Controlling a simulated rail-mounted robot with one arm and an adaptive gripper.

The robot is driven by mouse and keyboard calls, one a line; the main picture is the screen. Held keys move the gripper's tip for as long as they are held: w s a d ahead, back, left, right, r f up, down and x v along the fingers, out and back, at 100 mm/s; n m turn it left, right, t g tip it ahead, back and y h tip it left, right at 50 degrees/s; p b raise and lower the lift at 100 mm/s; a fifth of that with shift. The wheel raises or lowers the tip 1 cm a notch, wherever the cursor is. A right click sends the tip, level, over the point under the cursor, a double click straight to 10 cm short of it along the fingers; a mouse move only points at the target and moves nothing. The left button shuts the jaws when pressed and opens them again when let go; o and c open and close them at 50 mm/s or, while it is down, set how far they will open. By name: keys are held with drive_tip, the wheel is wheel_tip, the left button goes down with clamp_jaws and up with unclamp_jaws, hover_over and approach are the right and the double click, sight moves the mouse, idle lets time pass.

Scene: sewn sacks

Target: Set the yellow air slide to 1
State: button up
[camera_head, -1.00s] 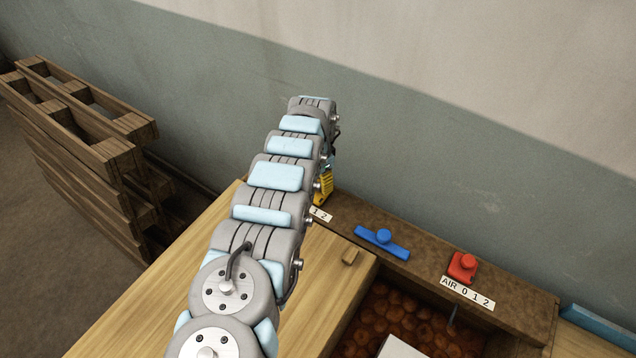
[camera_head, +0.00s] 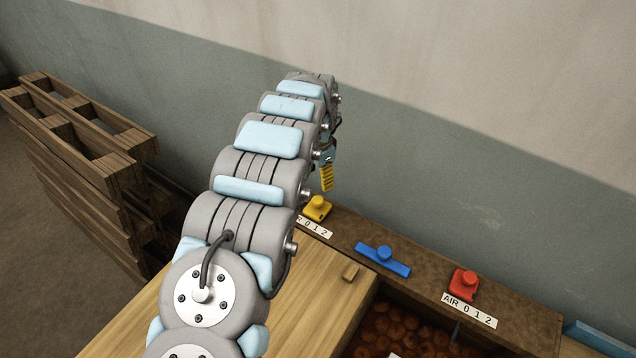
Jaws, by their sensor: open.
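The yellow air slide (camera_head: 317,209), a small block with a round knob on top, sits on the brown ledge beside the wall. Its white label (camera_head: 315,228) shows 0 1 2, with its left end hidden behind my arm. I cannot tell for sure which number the slide stands at. My gripper (camera_head: 327,181) is above the yellow slide and slightly to its right in the picture, apart from it. Its yellow finger points down. The jaws are open and hold nothing; my arm hides part of the gripper.
A blue slide (camera_head: 383,259) and a red slide (camera_head: 463,284) sit farther right on the ledge (camera_head: 430,277). The red one has an AIR 0 1 2 label (camera_head: 470,310). Stacked pallets (camera_head: 85,160) stand left.

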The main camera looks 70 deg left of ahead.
drive_tip(key=shift+r, duration=0.7)
